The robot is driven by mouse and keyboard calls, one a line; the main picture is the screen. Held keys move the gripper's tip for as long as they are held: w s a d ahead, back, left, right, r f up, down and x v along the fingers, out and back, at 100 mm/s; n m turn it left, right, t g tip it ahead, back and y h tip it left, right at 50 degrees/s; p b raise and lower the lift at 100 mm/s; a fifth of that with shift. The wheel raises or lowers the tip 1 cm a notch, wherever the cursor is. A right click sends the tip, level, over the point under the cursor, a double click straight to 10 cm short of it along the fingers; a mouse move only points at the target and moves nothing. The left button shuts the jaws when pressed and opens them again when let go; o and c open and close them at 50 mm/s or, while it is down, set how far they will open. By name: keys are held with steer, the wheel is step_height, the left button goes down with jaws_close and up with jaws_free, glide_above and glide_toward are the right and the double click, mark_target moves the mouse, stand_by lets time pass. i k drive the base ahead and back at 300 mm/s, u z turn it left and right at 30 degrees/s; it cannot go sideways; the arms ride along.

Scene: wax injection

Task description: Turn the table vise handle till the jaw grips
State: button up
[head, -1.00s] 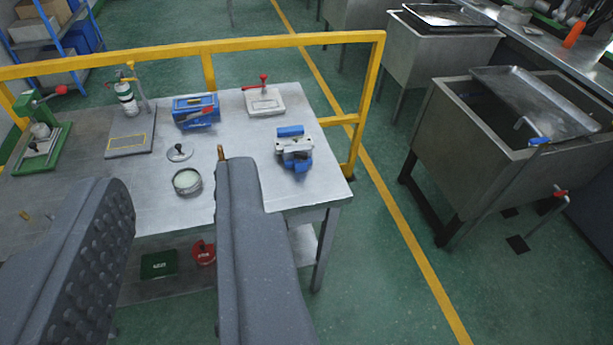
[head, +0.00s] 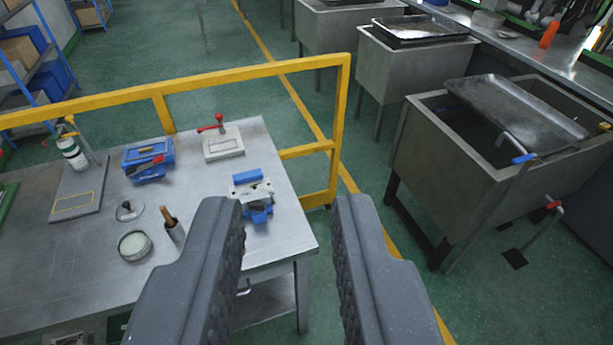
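The table vise (head: 250,190), with blue and pale metal parts, sits near the right end of the metal worktable (head: 206,248). Its handle is too small to make out, and part of its lower side is close behind my left finger. My gripper (head: 288,205) is open and empty. Its two dark grey ribbed fingers stand wide apart in the foreground, above and in front of the table's right edge.
A yellow rail (head: 200,86) runs behind. Steel sinks (head: 470,175) stand right, across open floor.

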mark_target(258, 206)
steer(key=z, duration=0.25)
steer(key=i, duration=1.5)
steer(key=u, duration=0.3)
